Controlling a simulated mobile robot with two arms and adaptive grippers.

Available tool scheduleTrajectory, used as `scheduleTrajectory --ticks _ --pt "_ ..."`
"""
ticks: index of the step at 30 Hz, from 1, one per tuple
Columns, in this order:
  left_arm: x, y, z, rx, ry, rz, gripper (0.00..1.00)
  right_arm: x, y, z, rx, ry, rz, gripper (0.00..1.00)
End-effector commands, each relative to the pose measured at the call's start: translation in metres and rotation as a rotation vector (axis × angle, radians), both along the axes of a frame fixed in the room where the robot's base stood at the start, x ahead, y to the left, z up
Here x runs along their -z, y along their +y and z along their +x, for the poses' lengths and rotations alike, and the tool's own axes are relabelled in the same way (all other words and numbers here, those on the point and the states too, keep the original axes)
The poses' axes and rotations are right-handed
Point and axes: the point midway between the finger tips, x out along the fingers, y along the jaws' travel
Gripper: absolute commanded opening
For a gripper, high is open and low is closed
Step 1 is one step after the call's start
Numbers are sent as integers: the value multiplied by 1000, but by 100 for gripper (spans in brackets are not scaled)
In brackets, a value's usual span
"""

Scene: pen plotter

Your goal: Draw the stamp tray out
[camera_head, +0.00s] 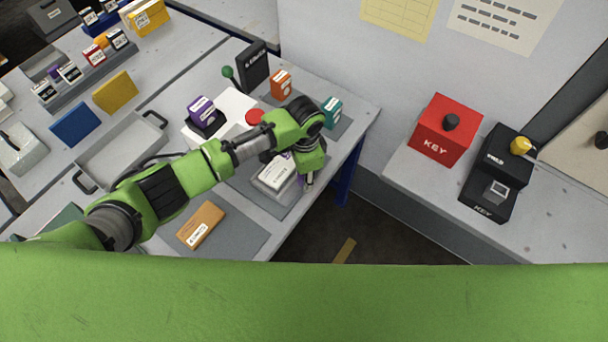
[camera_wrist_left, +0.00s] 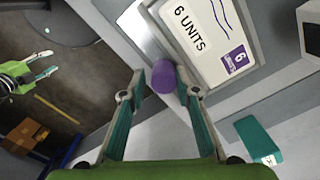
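A pale box with a "6 UNITS" label (camera_wrist_left: 208,38), seemingly the stamp tray, sits at the bench's front edge. In the head view the box (camera_head: 273,178) is partly hidden by my left arm. A purple round knob (camera_wrist_left: 163,76) sticks out at its near edge. My left gripper (camera_wrist_left: 160,80) has its fingers apart on either side of the knob, the right finger very close to it; contact is unclear. In the head view the left gripper (camera_head: 308,182) points down at the bench edge. My right gripper (camera_wrist_left: 46,62) appears open and empty, away over the floor.
An orange box (camera_head: 201,225) lies on a grey mat nearby. A teal box (camera_head: 331,111) and a red button (camera_head: 255,117) are behind my arm. A red KEY box (camera_head: 446,129) stands on the right bench. The floor between the benches is mostly clear.

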Motion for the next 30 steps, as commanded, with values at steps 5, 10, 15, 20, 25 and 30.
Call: scheduleTrajectory --ticks 5,10,15,20,25,30 --pt "-13 0 1 0 -1 -1 29 0 -2 5 0 -7 -1 40" --pt "-47 0 1 1 -4 0 29 0 -1 6 1 -8 0 40" --pt "-83 -1 1 1 -4 -1 29 0 0 7 1 -9 0 40" --pt "-108 -1 0 1 -2 0 29 0 0 7 1 -10 1 40" --pt "-119 -1 0 1 -1 0 29 0 1 7 1 -10 1 40" --pt "-121 -1 -1 1 -1 0 29 0 1 7 1 -10 1 40"
